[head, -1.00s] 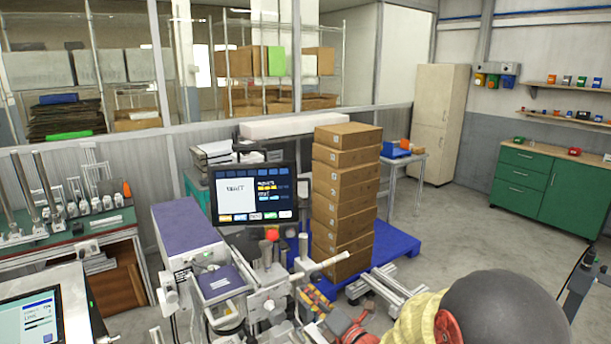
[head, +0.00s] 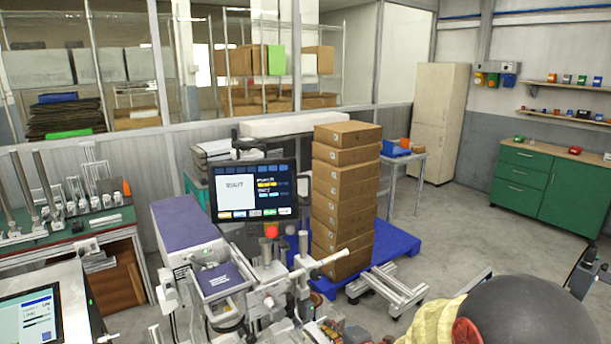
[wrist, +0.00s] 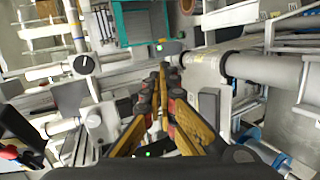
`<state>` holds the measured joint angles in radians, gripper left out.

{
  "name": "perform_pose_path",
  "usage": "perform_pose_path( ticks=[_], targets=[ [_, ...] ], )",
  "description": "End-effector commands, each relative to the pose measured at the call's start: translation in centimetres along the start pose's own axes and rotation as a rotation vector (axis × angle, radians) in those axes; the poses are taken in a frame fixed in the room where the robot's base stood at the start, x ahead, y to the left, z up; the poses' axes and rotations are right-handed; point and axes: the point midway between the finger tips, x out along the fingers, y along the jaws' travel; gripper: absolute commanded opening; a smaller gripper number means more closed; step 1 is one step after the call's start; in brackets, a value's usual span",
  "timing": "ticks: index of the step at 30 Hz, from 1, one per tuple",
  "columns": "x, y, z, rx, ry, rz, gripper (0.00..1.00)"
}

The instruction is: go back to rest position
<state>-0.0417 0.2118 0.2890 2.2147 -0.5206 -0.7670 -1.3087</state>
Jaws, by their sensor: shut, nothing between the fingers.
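My gripper shows in the wrist view (wrist: 166,76) with its two yellow-and-dark fingers together and nothing between them. It hangs above a cluttered grey machine area with white cylinders (wrist: 250,65) and a black knob (wrist: 84,64). In the head view my arm fills the bottom right, and the gripper itself is mostly out of sight at the lower edge. The machine with a dark touch screen (head: 254,192) and a red button (head: 271,231) stands in front of me. I cannot make out a film reel in either view.
A tall stack of brown boxes (head: 343,200) stands on a blue pallet (head: 400,243). A purple-topped unit (head: 185,221) is left of the screen. Green cabinets (head: 540,186) stand at the right wall. Open floor lies between the pallet and the cabinets.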

Motion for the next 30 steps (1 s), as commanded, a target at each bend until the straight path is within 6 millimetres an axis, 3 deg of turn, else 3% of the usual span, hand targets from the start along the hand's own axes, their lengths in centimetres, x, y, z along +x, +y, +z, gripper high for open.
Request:
perform_pose_path(
  ticks=[3,5,8,12,17,21,27,30],
  targets=[
    [-1.9,-4.0,2.2,0.259,-0.120,-0.178,0.00],
    [-3.5,-5.5,3.2,0.393,-0.195,-0.252,0.00],
    [-7.0,-7.3,4.4,0.615,-0.333,-0.352,0.00],
    [-13.2,-8.7,4.9,0.923,-0.538,-0.442,0.00],
    [-21.5,-8.8,3.6,1.263,-0.765,-0.489,0.00],
    [-28.2,-8.3,1.1,1.500,-0.908,-0.499,0.00],
    [-35.5,-6.5,-2.5,1.704,-0.967,-0.470,0.00],
    [-37.6,-4.9,-3.6,1.739,-0.921,-0.423,0.00]
  ],
)
